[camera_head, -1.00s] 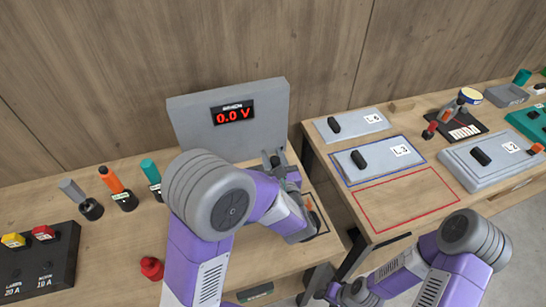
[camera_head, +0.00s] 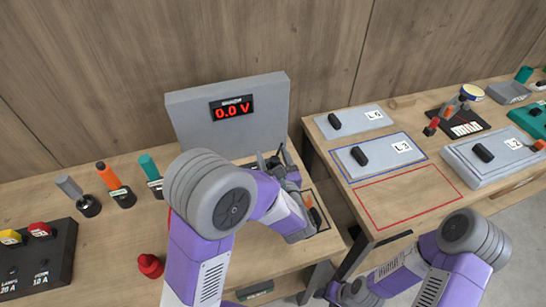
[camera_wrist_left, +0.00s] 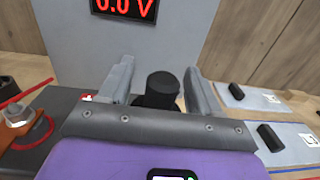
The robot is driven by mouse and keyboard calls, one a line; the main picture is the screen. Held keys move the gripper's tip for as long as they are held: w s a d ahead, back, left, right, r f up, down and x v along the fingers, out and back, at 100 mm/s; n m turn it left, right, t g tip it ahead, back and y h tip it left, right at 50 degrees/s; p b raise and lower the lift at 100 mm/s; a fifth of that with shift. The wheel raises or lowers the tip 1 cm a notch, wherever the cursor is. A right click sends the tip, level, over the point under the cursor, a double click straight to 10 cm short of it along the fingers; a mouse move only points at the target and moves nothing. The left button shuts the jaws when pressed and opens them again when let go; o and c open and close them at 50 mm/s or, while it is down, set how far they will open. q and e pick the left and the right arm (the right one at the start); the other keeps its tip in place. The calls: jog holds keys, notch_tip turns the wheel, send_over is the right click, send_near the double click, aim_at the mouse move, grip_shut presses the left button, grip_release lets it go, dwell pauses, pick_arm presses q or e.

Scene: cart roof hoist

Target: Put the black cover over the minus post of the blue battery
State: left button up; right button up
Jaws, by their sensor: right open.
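The black cover (camera_wrist_left: 161,90) is a short dark cylinder standing upright between the fingers of my left gripper (camera_wrist_left: 158,85) in the left wrist view. The fingers are spread, with a gap at the cover's left side. In the head view the left gripper (camera_head: 273,160) is in front of the meter panel, with the cover dark between its fingers. What lies under the cover is hidden by the gripper. A dark body with a copper-coloured terminal (camera_wrist_left: 18,115) and red ring shows at the left wrist view's left; no blue battery face is clear. My right gripper (camera_head: 334,290) is low at the bottom, open and partly cut off.
A grey panel (camera_head: 185,112) reading 0.0 V stands behind the left gripper. Upright tools (camera_head: 117,182), a red knob-like piece (camera_head: 150,265) and a dark switch box (camera_head: 40,262) are at left. The right table has grey plates (camera_head: 355,120) and an empty red outline (camera_head: 405,195).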

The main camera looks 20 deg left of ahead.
pick_arm(q)
jog(key=v, duration=0.7)
jog(key=shift+s+d, duration=0.15)
jog(key=shift+s, duration=0.1)
dwell(0.6)
